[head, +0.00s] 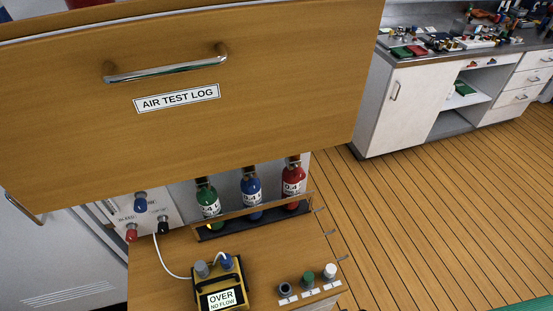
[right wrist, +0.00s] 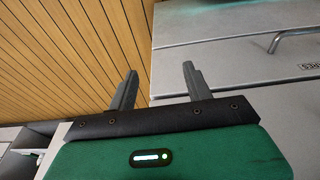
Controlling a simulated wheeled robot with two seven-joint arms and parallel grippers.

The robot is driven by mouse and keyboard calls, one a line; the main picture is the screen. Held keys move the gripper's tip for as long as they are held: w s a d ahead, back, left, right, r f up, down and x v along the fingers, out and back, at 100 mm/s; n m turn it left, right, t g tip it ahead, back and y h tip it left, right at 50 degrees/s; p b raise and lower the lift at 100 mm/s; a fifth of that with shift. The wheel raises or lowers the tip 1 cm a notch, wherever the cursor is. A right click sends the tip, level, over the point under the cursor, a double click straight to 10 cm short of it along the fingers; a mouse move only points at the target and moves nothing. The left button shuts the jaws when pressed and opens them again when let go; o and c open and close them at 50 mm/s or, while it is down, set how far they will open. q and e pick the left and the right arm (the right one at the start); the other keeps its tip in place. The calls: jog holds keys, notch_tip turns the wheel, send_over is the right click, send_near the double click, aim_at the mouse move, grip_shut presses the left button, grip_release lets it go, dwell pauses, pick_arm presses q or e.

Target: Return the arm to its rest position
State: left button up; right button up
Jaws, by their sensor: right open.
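My right gripper (right wrist: 155,90) shows in the right wrist view with its two dark fingers apart and nothing between them. Beyond the fingers are the wooden plank floor and a grey drawer front. Neither gripper shows in the head view, and my left gripper is in no view. In the head view, a wooden drawer front labelled AIR TEST LOG (head: 178,98) fills the upper left. Below it stand a green bottle (head: 208,202), a blue bottle (head: 251,190) and a red bottle (head: 293,188) in a rack. A yellow device (head: 221,287) reads OVER NO FLOW.
Small knobs (head: 308,280) sit at the wooden panel's front right. A white hose (head: 170,262) runs to the yellow device. A white cabinet (head: 395,95) with a cluttered counter stands at the back right. The plank floor (head: 430,200) is clear. A grey drawer unit (right wrist: 240,70) is near my right gripper.

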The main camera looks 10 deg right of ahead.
jog(key=s+d+f, duration=0.1)
jog(key=s+f, duration=0.9)
jog(key=s+d+f+g, duration=0.1)
jog(key=s+d+f, duration=0.1)
jog(key=s+f, duration=0.7)
notch_tip(320, 180, down, 3)
jog(key=shift+s+d+r+b, duration=0.2)
jog(key=shift+s+d+b, duration=0.1)
jog(key=shift+s, duration=0.1)
